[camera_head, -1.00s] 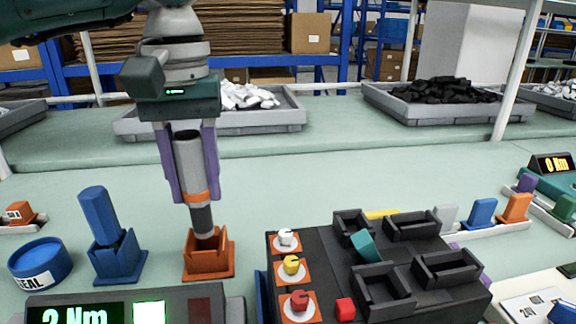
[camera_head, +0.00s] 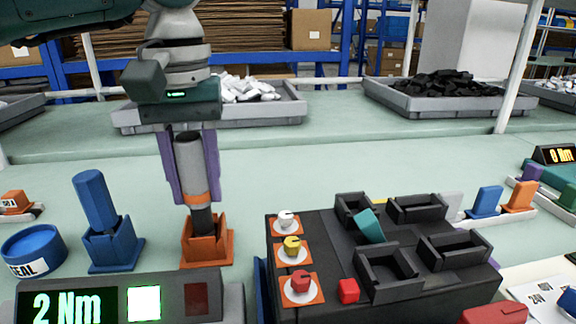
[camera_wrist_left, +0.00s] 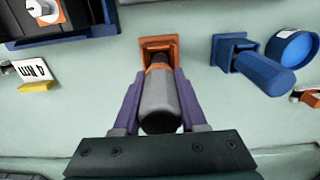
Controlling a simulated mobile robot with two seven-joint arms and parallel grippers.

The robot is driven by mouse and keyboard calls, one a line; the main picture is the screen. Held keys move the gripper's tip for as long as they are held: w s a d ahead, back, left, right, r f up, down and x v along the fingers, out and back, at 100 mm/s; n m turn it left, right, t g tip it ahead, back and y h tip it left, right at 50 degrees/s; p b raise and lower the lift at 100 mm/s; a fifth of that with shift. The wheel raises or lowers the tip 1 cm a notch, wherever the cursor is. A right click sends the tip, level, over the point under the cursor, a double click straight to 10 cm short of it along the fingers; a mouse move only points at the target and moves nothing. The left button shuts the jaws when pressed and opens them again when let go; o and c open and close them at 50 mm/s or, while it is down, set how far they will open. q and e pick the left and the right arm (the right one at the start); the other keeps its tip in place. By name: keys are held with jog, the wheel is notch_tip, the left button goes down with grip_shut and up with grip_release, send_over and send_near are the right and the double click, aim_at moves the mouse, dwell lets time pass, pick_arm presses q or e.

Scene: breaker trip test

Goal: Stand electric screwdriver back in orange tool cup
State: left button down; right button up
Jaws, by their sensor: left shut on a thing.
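The electric screwdriver (camera_head: 189,158) is grey with an orange band and a dark lower end. It stands upright, with its dark end inside the orange tool cup (camera_head: 207,250). My left gripper (camera_head: 193,195) is shut on the screwdriver's grey body, one purple finger on each side. In the left wrist view, the screwdriver (camera_wrist_left: 158,102) lies between the purple fingers, its far end in the orange cup (camera_wrist_left: 157,44). Whether the tip rests on the cup's bottom is hidden. My right gripper is not in view.
A blue cup (camera_head: 115,250) with a blue tool stands left of the orange cup, and a blue SEAL tin (camera_head: 34,249) is beyond it. A black fixture (camera_head: 335,238) with knobs and trays is at right. The display box (camera_head: 222,283) is in front.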

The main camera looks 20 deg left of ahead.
aim_at(188, 138)
pick_arm(q)
jog(key=shift+f+b, duration=1.15)
jog(key=shift+f, duration=0.2)
jog(key=shift+c, duration=1.9)
grip_release()
notch_tip(188, 138, up, 10)
